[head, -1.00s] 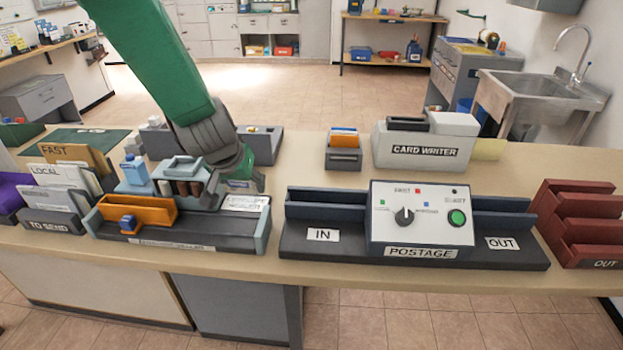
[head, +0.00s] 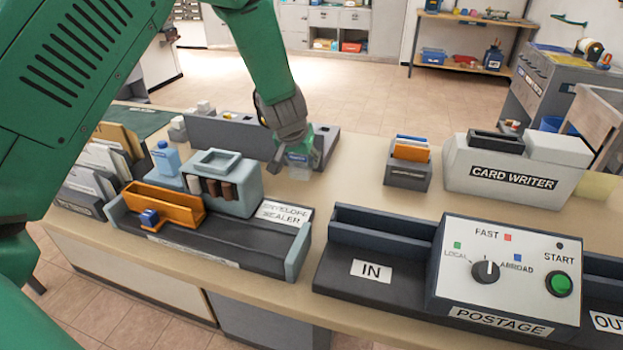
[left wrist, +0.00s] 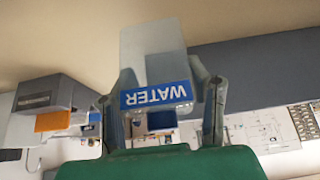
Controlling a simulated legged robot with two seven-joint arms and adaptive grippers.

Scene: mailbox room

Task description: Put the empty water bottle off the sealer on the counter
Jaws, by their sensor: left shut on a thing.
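The empty water bottle, clear with a blue WATER label, shows in the left wrist view (left wrist: 152,55), held between the fingers of my left gripper (left wrist: 161,98). In the head view my left gripper (head: 292,152) is shut on the bottle (head: 299,159), largely hidden by the fingers. It is behind and to the right of the envelope sealer (head: 283,213), clear of it, over the counter (head: 345,183). I cannot tell whether the bottle's base touches the counter. My right gripper is not in view.
A blue bottle (head: 166,159) stands at the sealer's back left. A dark grey long holder (head: 230,139) is close behind the gripper. A small card box (head: 407,172), the card writer (head: 512,172) and the postage machine (head: 505,270) are to the right. Bare counter lies between sealer and card box.

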